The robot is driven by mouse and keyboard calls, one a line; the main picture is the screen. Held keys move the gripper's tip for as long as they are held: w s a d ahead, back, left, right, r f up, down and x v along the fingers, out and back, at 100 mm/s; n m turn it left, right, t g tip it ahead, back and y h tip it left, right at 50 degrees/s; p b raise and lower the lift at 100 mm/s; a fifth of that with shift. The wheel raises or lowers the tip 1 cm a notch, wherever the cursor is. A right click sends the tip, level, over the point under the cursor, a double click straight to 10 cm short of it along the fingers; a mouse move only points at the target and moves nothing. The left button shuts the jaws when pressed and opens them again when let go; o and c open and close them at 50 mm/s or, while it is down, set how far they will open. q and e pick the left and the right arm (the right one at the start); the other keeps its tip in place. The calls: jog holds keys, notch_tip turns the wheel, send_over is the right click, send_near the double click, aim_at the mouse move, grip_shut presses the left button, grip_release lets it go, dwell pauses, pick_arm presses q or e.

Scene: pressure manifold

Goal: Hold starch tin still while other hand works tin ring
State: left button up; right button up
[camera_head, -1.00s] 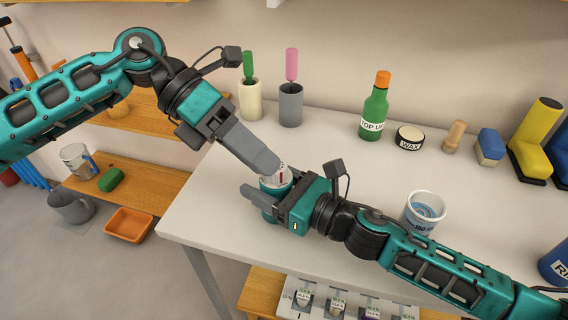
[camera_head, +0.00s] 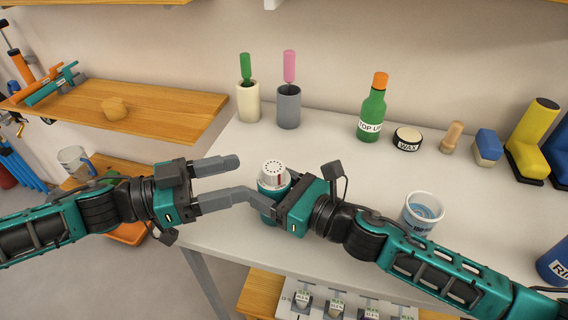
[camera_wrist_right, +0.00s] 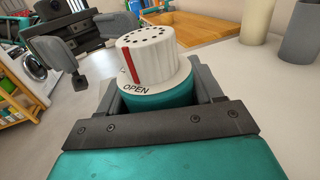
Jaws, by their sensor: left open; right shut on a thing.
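The starch tin (camera_head: 268,201) stands upright on the pale table, teal with a white top. Its tin ring (camera_head: 274,173) is white and ribbed, with a perforated top and a red stripe. In the right wrist view, the ring (camera_wrist_right: 150,62) shows the word OPEN on the collar below the stripe. My right gripper (camera_head: 268,204) is shut on the tin's teal body (camera_wrist_right: 165,98), below the ring. My left gripper (camera_head: 243,177) is open and empty, its fingers pointing right, just left of the tin and apart from the ring.
A cup (camera_head: 423,212) of blue liquid stands right of the tin, close to my right arm. A cream holder (camera_head: 248,103), grey holder (camera_head: 288,106), green bottle (camera_head: 373,110) and wax tin (camera_head: 407,139) stand farther back. The table between is clear.

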aim_at(284, 166)
pick_arm(q)
jog(key=x, duration=0.9)
jog(key=shift+d, duration=0.4)
jog(key=c, duration=1)
